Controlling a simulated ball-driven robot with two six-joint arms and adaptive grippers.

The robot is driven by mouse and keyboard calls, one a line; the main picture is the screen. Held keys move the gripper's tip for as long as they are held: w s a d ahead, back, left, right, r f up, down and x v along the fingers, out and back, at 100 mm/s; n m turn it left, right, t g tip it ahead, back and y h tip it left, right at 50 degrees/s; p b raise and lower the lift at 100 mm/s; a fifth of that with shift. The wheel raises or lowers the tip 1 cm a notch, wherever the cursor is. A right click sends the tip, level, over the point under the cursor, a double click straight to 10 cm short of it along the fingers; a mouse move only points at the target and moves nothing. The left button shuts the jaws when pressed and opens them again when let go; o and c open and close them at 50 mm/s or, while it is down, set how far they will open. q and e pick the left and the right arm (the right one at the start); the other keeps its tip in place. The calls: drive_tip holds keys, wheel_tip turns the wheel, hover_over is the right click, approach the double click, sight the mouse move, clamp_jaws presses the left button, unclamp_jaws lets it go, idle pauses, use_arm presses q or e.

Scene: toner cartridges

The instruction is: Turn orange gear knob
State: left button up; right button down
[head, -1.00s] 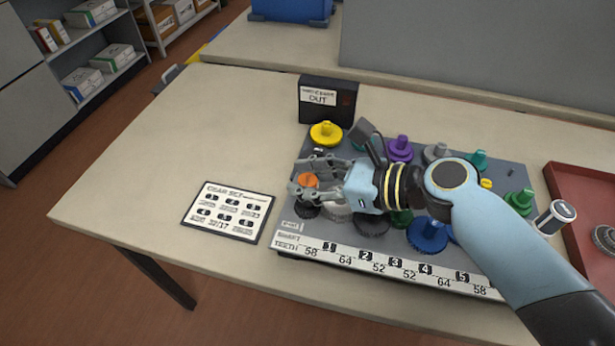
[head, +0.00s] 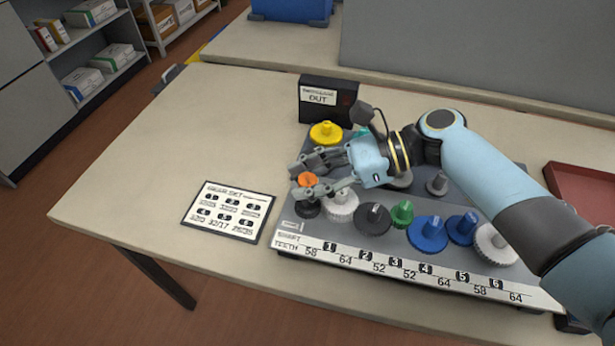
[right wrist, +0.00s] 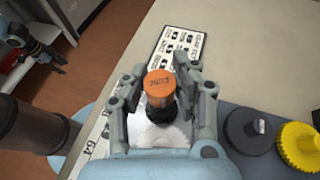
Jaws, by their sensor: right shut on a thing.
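The orange knob (head: 307,180) sits on top of a dark gear (head: 307,208) at the left end of the grey gear board (head: 290,226). My right gripper (head: 308,178) reaches it from the right with its fingers around it. In the right wrist view the orange knob (right wrist: 160,84) stands between the two fingers of my right gripper (right wrist: 160,80), which are shut on it. Its black base shows below the orange cap. My left gripper is not in the head view.
Beside the knob are a white gear (head: 341,206), a dark gear (head: 374,218), a green gear (head: 402,214) and blue gears (head: 428,234). A yellow gear (head: 326,134) and a black OUT box (head: 328,102) stand behind. A gear chart (head: 228,212) lies left on clear table. A red tray (head: 580,185) is right.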

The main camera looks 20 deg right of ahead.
drive_tip(key=shift+n+g, duration=0.8)
drive_tip(key=shift+g, duration=0.2)
drive_tip(key=c, duration=1)
unclamp_jaws()
drive_tip(key=v, duration=1.2)
drive_tip(key=shift+w+d+f, duration=0.1)
drive_tip(key=shift+w, duration=0.05)
drive_tip(key=shift+f, duration=0.1)
